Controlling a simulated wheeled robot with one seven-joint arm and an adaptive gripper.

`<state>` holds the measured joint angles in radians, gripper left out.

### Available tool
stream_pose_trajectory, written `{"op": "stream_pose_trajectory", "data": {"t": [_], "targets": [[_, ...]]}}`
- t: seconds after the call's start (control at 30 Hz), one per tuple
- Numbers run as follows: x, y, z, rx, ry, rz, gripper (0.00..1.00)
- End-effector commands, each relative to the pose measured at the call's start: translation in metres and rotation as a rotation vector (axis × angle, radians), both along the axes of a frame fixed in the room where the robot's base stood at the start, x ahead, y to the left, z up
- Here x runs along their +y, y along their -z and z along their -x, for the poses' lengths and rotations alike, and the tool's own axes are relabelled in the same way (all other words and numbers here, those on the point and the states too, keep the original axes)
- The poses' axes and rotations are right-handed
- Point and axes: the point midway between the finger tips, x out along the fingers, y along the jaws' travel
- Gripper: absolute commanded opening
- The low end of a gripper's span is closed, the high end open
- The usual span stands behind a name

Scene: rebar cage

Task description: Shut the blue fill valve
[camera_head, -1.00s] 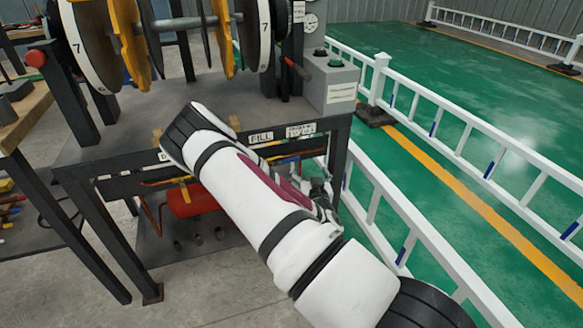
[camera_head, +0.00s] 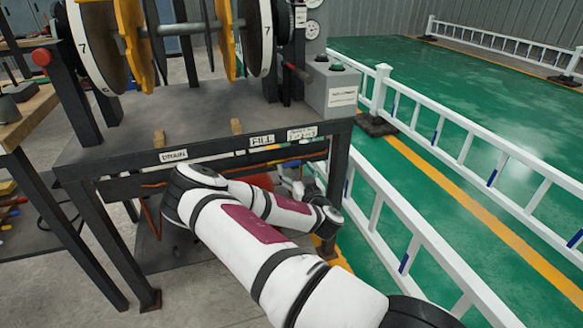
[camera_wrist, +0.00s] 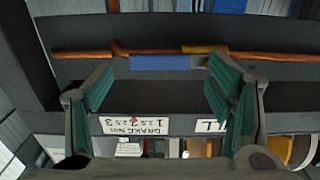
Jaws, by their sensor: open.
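In the wrist view, a blue bar-shaped handle (camera_wrist: 158,62), which I take for the fill valve, lies lengthwise alongside the orange pipe (camera_wrist: 85,54). My gripper (camera_wrist: 160,72) is open. Its two green-padded fingers stand apart, one to each side of the blue handle in the picture; I cannot tell whether either touches it. The FILL label shows upside down and partly covered by the right finger. In the head view, the FILL label (camera_head: 262,141) is on the table's front edge. There my arm hides the valve and most of my gripper.
The DRAIN label (camera_head: 173,156) is left of FILL, and a brake note label (camera_head: 301,133) is right of it. The dark table (camera_head: 170,115) carries a rotor with discs and a grey control box (camera_head: 330,88). A white railing (camera_head: 400,205) runs close on the right.

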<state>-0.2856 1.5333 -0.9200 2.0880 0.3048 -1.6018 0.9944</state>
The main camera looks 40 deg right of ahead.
Motion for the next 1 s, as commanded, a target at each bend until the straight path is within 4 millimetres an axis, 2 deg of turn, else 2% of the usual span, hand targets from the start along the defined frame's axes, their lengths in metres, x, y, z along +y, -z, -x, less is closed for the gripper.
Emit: {"op": "stream_pose_trajectory", "data": {"t": [0.1, 0.3, 0.67, 0.9, 0.97, 1.0], "targets": [[-0.004, 0.002, -0.019, -0.001, -0.002, 0.000, 0.74], [-0.010, 0.001, -0.036, 0.002, 0.000, -0.001, 0.74], [-0.011, 0.000, -0.040, 0.001, 0.000, 0.000, 0.74], [-0.011, 0.000, -0.040, 0.001, 0.000, 0.000, 0.20], [-0.011, 0.000, -0.040, 0.001, 0.000, 0.000, 0.06], [-0.011, 0.000, -0.040, 0.001, 0.000, 0.000, 0.03]]}}
